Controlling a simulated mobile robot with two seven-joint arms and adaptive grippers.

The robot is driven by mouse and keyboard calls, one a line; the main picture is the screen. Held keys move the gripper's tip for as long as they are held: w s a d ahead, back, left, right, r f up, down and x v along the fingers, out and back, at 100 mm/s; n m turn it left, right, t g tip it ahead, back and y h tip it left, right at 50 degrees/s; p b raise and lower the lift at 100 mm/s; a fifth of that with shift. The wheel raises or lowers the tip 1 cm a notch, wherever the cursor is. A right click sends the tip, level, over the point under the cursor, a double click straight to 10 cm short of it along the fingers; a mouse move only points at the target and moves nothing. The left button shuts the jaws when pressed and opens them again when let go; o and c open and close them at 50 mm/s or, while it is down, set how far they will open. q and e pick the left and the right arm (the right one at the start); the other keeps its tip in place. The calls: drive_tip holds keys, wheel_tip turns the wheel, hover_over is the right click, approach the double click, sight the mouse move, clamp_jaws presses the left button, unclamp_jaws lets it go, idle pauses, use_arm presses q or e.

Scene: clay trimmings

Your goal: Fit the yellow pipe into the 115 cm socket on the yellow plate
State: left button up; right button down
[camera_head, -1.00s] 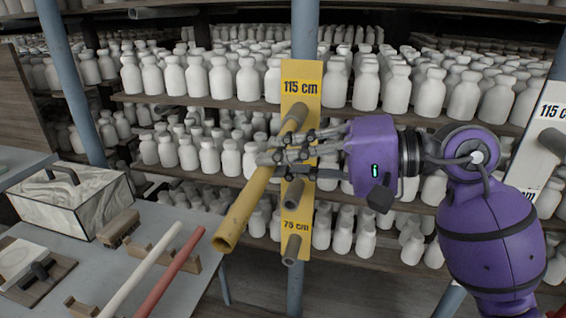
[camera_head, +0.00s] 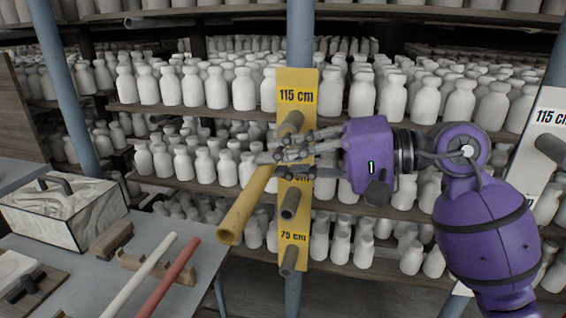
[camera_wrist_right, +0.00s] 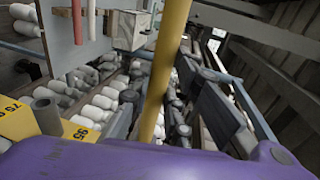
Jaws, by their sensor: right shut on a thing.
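The yellow pipe (camera_head: 247,206) slants down and left from my right gripper (camera_head: 275,160), its open lower end towards me. My right gripper is shut around the pipe, just below the 115 cm socket (camera_head: 291,122) on the yellow plate (camera_head: 294,88). The fingers hide where the pipe's upper part meets the socket, so I cannot tell whether it is inside. In the right wrist view the pipe (camera_wrist_right: 168,62) runs top to bottom, and part of the plate (camera_wrist_right: 18,124) shows at lower left. My left gripper is not in view.
Lower grey sockets (camera_head: 290,204) stick out of the plate, one near a 75 cm label. A white plate (camera_head: 538,150) with another 115 cm label stands right. A table (camera_head: 190,288) at lower left holds a white pipe (camera_head: 140,276) and a red pipe (camera_head: 166,277). Bottle shelves stand behind.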

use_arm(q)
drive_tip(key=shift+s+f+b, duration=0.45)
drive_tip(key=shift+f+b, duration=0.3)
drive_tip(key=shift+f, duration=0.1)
use_arm(e)
drive_tip(key=shift+w+d, duration=0.3)
drive_tip(key=shift+w, duration=0.6)
drive_tip(key=shift+w+d, duration=0.25)
drive_tip(key=shift+w, duration=0.65)
drive_tip(key=c, duration=1.5)
unclamp_jaws()
drive_tip(key=shift+c, duration=0.2)
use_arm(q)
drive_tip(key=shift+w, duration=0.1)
use_arm(e)
drive_tip(key=v, duration=1.2)
